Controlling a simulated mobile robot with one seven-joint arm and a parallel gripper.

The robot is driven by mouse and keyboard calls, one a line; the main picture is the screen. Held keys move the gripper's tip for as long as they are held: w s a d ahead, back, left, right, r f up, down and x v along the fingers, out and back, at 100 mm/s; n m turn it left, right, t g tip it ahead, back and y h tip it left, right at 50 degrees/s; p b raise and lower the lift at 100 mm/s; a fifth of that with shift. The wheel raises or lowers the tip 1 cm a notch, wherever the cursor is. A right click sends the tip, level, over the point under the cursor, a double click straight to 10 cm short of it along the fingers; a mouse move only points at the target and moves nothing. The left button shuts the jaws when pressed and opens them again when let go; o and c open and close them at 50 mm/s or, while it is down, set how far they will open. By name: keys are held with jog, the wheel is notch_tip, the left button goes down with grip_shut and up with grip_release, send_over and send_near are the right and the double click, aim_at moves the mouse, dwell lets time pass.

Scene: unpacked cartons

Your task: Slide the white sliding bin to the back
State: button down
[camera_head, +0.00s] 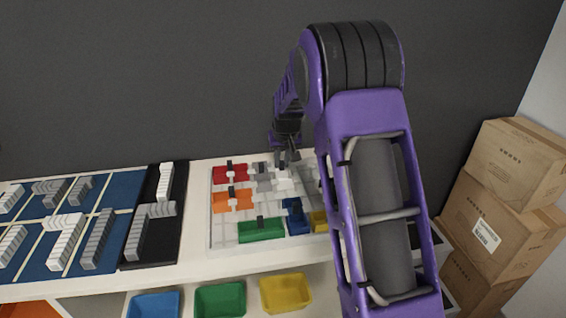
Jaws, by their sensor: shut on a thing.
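The white sliding bin (284,181) is on the light grid board (222,211), at its upper right part, beside a grey bin (263,179). My gripper (287,157) points down over the white bin and is shut on its upper part. The fingertips are small and dark here, so the exact contact is hard to see. My purple arm hides the right part of the board.
Red (230,173), orange (233,200), green (261,230), blue (296,216) and yellow (319,221) bins share the board. Grey stepped blocks (66,240) stand at left. Coloured trays (220,300) sit below. Cartons (490,232) are stacked at right.

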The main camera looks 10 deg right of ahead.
jog(key=shift+w+r, duration=0.15)
jog(key=c, duration=0.8)
grip_release()
jog(key=shift+w, duration=0.1)
jog(key=v, duration=1.7)
jog(key=shift+s+p, duration=0.25)
jog(key=shift+p, duration=0.2)
